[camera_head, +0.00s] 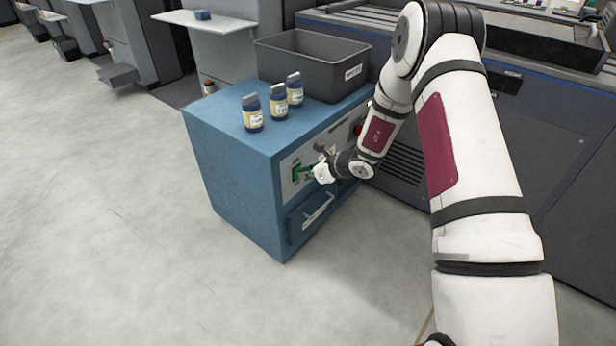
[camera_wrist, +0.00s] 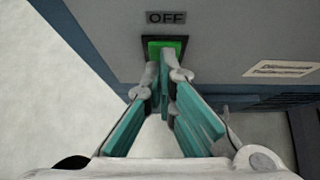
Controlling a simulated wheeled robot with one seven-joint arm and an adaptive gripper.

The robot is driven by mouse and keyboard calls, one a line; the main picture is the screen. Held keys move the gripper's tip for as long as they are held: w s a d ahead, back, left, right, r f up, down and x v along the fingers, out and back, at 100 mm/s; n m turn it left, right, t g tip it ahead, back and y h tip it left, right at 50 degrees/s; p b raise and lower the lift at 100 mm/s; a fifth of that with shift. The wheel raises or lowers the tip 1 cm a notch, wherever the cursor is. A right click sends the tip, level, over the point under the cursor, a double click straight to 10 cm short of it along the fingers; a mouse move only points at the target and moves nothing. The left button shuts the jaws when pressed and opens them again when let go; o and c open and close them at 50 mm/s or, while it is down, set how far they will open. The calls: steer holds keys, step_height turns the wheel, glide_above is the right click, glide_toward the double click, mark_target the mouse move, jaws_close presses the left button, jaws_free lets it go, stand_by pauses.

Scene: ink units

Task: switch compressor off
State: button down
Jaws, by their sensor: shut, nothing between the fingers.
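The compressor is a blue cabinet (camera_head: 235,165) with a grey control panel (camera_wrist: 215,35) on its front. In the wrist view a green rocker switch (camera_wrist: 165,45) in a dark frame sits under a label reading OFF (camera_wrist: 166,17). My gripper (camera_wrist: 160,68) is shut and empty, its fingertips at the lower part of the green switch and hiding some of it. I cannot tell whether the tips touch it. In the head view my gripper (camera_head: 305,172) is at the panel's left part, and the switch is mostly hidden.
Three blue bottles (camera_head: 278,103) with pale labels and a grey bin (camera_head: 312,66) stand on the cabinet top. A drawer with a handle (camera_head: 318,210) is below the panel. Open floor (camera_head: 110,220) lies to the left.

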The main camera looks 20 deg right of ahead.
steer(key=shift+r, duration=0.15)
steer(key=shift+r+p, duration=0.4)
steer(key=shift+r, duration=0.25)
